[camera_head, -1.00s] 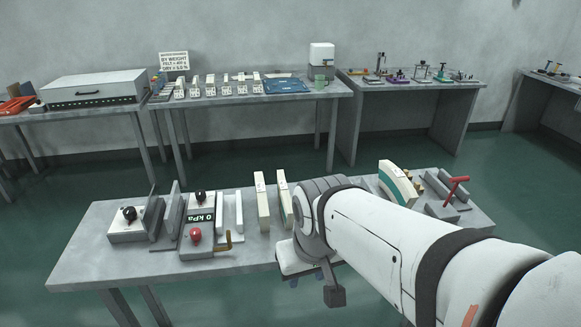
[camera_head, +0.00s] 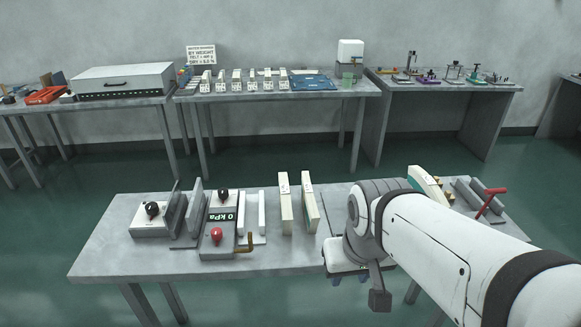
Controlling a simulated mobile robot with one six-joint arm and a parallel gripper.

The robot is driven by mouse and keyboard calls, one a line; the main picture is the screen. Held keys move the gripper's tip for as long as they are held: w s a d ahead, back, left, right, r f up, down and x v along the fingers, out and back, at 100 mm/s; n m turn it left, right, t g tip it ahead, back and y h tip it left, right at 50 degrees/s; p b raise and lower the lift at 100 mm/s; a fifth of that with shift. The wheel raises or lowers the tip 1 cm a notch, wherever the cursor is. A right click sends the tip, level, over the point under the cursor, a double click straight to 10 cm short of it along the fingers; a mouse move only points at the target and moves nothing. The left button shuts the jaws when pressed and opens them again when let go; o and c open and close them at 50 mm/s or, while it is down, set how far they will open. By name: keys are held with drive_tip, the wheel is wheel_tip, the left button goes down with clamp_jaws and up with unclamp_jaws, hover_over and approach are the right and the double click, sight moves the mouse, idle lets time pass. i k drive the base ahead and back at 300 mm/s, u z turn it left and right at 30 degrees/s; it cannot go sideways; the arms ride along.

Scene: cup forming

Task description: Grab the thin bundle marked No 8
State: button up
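Two thin cream upright bundles stand side by side near the middle of the near table: a left one (camera_head: 285,205) and a right one (camera_head: 311,210). Small marks show near their tops, but I cannot read a No 8 on either. A wider, curved cream piece with a green band (camera_head: 424,181) stands farther right, partly behind my arm. The end of my arm is at the table's front edge, to the right of the two bundles and apart from them in the picture. My gripper's fingers are not clearly visible, so I cannot tell their opening.
The near table (camera_head: 125,225) also holds a press-like device with a kPa display (camera_head: 227,217) at left and a red-handled clamp (camera_head: 490,203) at right. Behind, across open floor, a back table (camera_head: 345,91) carries several small white blocks, a blue tray (camera_head: 312,82) and a sign (camera_head: 201,55).

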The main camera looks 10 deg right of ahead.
sight(310, 208)
drive_tip(key=i, duration=0.95)
drive_tip(key=z, duration=0.05)
